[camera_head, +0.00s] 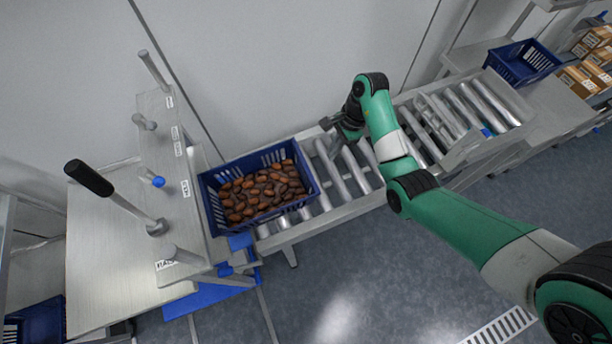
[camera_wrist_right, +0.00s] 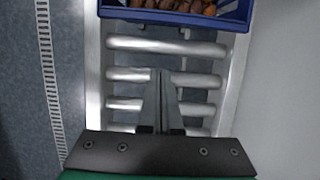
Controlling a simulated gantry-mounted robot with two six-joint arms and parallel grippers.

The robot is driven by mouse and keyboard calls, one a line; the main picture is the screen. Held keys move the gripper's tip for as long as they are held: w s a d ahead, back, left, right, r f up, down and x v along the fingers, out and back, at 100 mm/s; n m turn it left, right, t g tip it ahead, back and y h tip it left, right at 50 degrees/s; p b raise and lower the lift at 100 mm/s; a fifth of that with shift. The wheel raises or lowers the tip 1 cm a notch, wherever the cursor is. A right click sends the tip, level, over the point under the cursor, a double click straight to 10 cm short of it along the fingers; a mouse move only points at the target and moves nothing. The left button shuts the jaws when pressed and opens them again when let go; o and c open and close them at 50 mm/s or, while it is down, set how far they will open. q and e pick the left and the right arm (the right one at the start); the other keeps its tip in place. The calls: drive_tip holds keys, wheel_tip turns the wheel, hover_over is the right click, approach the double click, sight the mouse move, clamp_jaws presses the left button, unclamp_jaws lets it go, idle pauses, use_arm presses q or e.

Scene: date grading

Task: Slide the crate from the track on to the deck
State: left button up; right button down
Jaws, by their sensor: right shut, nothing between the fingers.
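The blue crate (camera_head: 272,214), filled with brown dates, sits at the left end of the roller track (camera_head: 378,204), close beside the grey deck (camera_head: 112,262). My right gripper (camera_head: 332,138) is low over the rollers, just to the right of the crate. In the right wrist view the gripper (camera_wrist_right: 161,74) is shut and empty, pointing at the crate's near wall (camera_wrist_right: 180,18) with bare rollers between them. Its fingertips are partly hidden by the wrist in the head view. My left gripper is not in view.
A lever with a black handle (camera_head: 90,178) and several grey posts stand on or beside the deck. An empty blue crate (camera_head: 522,64) and cardboard boxes (camera_head: 590,66) are at the far right.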

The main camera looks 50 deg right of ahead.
sight(310, 173)
drive_tip(key=b+x, duration=0.2)
drive_tip(key=x, duration=0.3)
drive_tip(key=b+x, duration=0.2)
drive_tip(key=x, duration=0.3)
drive_tip(key=shift+w+f+b, duration=0.2)
drive_tip(key=shift+w+b, duration=0.05)
drive_tip(key=shift+b, duration=0.15)
drive_tip(key=shift+w+a+r, duration=0.15)
drive_tip(key=shift+w+a, duration=0.25)
drive_tip(key=shift+a, duration=0.2)
drive_tip(key=shift+w+a+r, duration=0.15)
drive_tip(key=shift+w+a, duration=0.2)
drive_tip(key=shift+a, duration=0.25)
drive_tip(key=shift+w+a+r, duration=0.1)
drive_tip(key=shift+w+a, duration=0.15)
drive_tip(key=shift+a, duration=0.15)
